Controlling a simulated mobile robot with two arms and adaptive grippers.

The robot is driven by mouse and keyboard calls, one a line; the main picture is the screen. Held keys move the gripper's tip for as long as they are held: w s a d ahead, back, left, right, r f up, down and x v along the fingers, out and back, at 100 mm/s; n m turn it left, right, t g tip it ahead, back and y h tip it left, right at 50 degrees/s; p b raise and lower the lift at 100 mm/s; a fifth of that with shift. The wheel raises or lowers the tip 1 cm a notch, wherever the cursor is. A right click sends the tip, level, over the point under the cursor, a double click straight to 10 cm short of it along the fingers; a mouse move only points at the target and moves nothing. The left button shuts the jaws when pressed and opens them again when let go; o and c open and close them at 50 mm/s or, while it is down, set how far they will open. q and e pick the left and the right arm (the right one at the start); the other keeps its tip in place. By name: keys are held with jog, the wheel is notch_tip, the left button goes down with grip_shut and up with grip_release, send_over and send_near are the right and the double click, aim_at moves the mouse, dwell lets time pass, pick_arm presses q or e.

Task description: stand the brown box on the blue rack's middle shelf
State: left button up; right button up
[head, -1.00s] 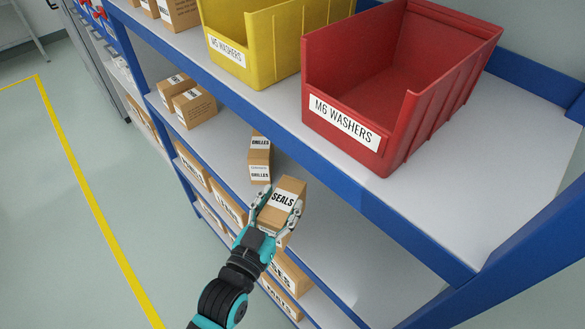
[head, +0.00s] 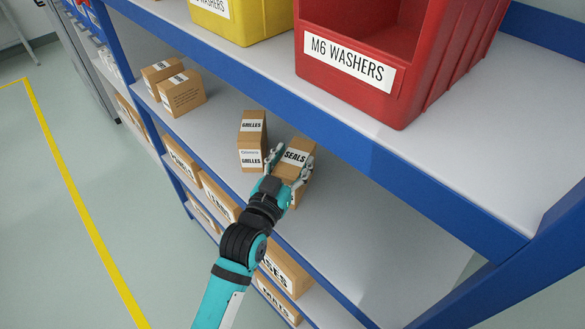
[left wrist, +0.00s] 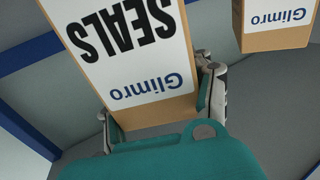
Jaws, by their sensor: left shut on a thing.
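The brown box (head: 302,150), with a white label reading SEALS, is in my left gripper (head: 290,166). The gripper is shut on it, one finger on each side. The box is at the middle shelf (head: 350,235) of the blue rack (head: 410,195), just right of a GRILLES box. I cannot tell whether its base touches the shelf. In the left wrist view the box (left wrist: 120,50) fills the upper middle between the fingers (left wrist: 160,110), and its lower end is hidden. My right gripper is not in view.
The GRILLES boxes (head: 251,145) stand close on the left, and more brown boxes (head: 180,92) farther left. Above, the upper shelf holds a red M6 WASHERS bin (head: 345,72) and a yellow bin (head: 232,22). The middle shelf is bare to the right. More boxes fill the shelves below.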

pick_arm(q)
jog(key=shift+r, duration=0.15)
jog(key=o, duration=1.1)
jog(key=shift+f, duration=0.2)
jog(key=o, duration=0.3)
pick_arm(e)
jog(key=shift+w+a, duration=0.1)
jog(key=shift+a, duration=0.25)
pick_arm(q)
jog(key=shift+o, duration=0.2)
